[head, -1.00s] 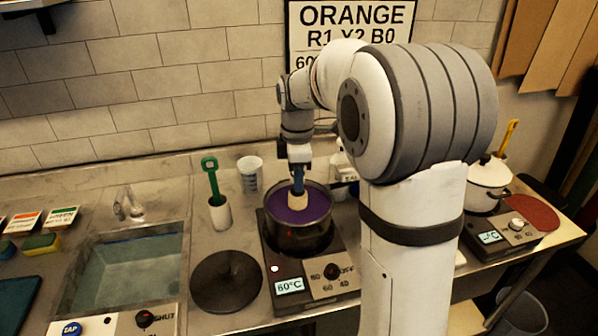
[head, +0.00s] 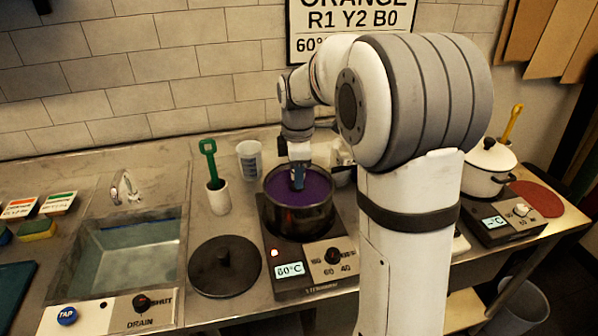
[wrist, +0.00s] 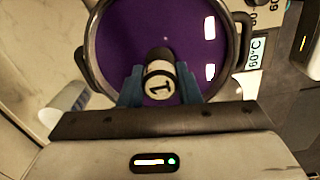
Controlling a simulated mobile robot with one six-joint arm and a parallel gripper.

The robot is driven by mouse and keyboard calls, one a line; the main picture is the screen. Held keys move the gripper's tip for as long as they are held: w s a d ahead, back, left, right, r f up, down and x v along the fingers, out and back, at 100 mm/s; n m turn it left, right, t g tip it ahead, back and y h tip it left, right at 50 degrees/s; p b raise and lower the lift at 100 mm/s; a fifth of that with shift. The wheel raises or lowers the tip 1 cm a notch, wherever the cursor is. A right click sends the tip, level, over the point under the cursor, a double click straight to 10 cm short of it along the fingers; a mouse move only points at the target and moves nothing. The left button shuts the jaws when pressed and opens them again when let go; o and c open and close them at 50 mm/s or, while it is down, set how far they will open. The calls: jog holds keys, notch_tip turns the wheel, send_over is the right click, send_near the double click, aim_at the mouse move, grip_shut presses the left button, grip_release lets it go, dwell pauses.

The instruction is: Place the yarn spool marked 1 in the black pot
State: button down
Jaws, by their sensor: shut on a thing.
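The black pot (head: 301,220) stands on a hotplate and holds purple liquid; its rim (wrist: 92,52) circles the liquid in the wrist view. My gripper (head: 298,186) reaches down inside the pot's rim from above. In the wrist view, the blue fingers of my gripper (wrist: 159,90) are shut on the yarn spool marked 1 (wrist: 161,82). The spool is cream with a dark end, and its label faces the wrist camera. In the head view the spool cannot be made out; it appears low in the liquid. Whether it touches the pot's bottom cannot be told.
The hotplate (head: 318,284) reads 60°C. A black lid (head: 224,268) lies left of it. A white holder (head: 217,197) with a green-handled tool and a measuring cup (head: 250,160) stand behind. A sink (head: 122,262) is left; a white pot (head: 487,170) is right.

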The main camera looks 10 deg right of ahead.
jog(key=shift+f+b, duration=0.3)
jog(key=shift+f, duration=0.2)
jog(key=c, duration=1)
grip_release()
jog(key=shift+o, duration=0.6)
jog(key=o, duration=0.3)
jog(key=shift+r+p, duration=2.7)
jog(key=shift+r, duration=0.85)
